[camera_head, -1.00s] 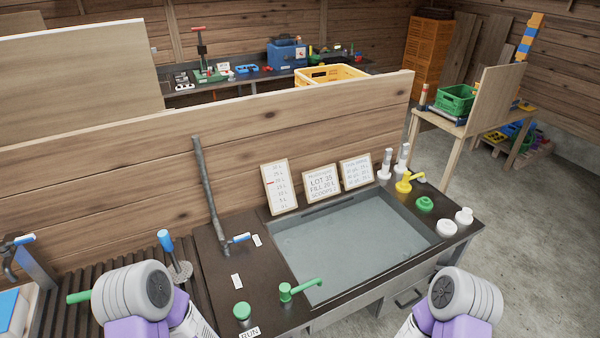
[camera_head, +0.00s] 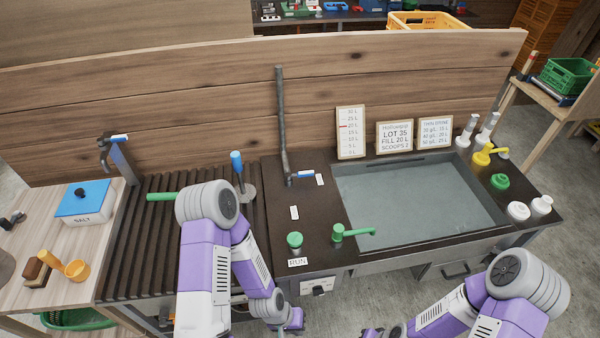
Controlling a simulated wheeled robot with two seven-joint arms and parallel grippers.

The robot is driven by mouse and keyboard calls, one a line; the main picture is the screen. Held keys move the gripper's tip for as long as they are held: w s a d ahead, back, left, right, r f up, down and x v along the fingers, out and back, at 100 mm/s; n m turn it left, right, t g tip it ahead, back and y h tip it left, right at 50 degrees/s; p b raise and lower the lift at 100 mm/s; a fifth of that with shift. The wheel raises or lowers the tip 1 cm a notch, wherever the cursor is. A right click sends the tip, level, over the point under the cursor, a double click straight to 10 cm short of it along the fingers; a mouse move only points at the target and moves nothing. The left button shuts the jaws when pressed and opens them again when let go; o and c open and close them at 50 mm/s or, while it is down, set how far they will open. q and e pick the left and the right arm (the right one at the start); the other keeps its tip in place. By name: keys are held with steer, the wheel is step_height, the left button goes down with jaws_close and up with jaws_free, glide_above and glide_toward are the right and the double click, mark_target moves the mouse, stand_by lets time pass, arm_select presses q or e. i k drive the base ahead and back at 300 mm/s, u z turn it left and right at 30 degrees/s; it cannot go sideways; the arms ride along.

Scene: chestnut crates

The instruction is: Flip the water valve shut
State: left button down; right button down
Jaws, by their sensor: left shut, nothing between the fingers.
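A grey standpipe (camera_head: 282,120) rises at the left rear of the sink, against the wooden partition. The blue lever (camera_head: 301,175) at its foot looks like the water valve handle; it lies roughly level and points right, beside a small white tag. My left gripper (camera_head: 293,322) is low at the front of the counter, well below and apart from this lever. It is shut and empty. My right gripper (camera_head: 372,333) barely shows at the bottom edge, and its fingers cannot be made out.
The sink basin (camera_head: 420,205) holds greyish water. A green lever (camera_head: 350,233) and a green knob (camera_head: 294,240) stand at its front left. A yellow tap (camera_head: 485,154) is at the right rear.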

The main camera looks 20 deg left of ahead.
mark_target(288, 175)
steer(key=u, duration=4.05)
steer(key=k, duration=2.65)
steer(key=z, duration=1.1)
